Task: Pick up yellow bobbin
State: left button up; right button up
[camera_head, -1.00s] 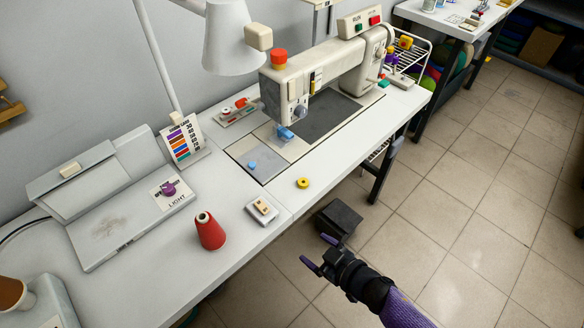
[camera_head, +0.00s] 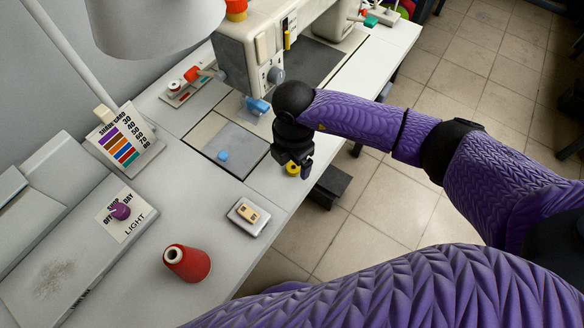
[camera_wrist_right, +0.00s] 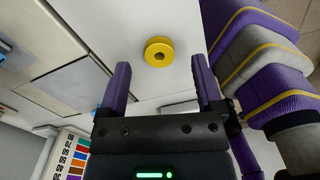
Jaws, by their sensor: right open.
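The yellow bobbin (camera_head: 292,169) lies on the white table near its front edge, partly hidden by my right gripper (camera_head: 294,166) in the head view. In the right wrist view the yellow bobbin (camera_wrist_right: 159,52) is a round spool with a dark centre hole. It sits beyond the fingertips, roughly between the lines of the two fingers. My right gripper (camera_wrist_right: 159,75) is open and empty, with its purple fingers apart and not touching the bobbin. My left gripper does not show.
The sewing machine (camera_head: 258,42) stands behind my gripper. A small switch box (camera_head: 248,216) and a red thread cone (camera_head: 187,262) stand to the left on the table. A blue button (camera_head: 223,156) is on the machine's plate. Beyond the front edge is floor.

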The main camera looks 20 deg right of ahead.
notch_tip(320, 180, down, 2)
jog(key=shift+f, duration=0.1)
jog(key=shift+r, duration=0.2)
grip_shut()
